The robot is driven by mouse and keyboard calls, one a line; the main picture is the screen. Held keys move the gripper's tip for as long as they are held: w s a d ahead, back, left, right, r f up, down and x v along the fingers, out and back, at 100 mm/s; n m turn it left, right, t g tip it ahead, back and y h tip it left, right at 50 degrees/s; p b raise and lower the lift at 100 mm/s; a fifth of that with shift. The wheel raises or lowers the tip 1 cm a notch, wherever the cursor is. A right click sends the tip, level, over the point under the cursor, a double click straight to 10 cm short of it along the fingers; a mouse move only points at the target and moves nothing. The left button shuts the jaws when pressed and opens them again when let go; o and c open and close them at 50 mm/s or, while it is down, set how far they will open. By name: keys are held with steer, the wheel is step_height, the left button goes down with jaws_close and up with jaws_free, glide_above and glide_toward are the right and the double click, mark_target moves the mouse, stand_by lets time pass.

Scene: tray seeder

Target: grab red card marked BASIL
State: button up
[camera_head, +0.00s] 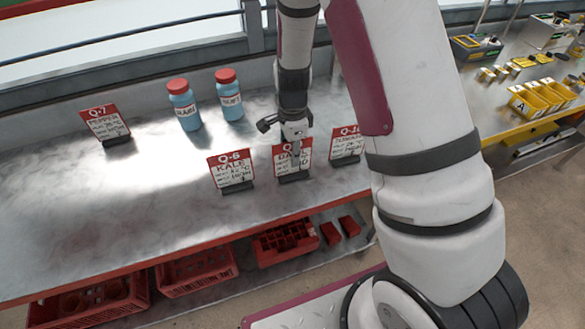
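The gripper points down from the arm above.
A further card (105,123) and two blue bottles (184,107) (229,96) stand farther back. Red crates (196,272) sit below the bench. The bench's left front is clear.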

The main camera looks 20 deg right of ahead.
steer(key=shift+f, duration=0.5)
jaws_close()
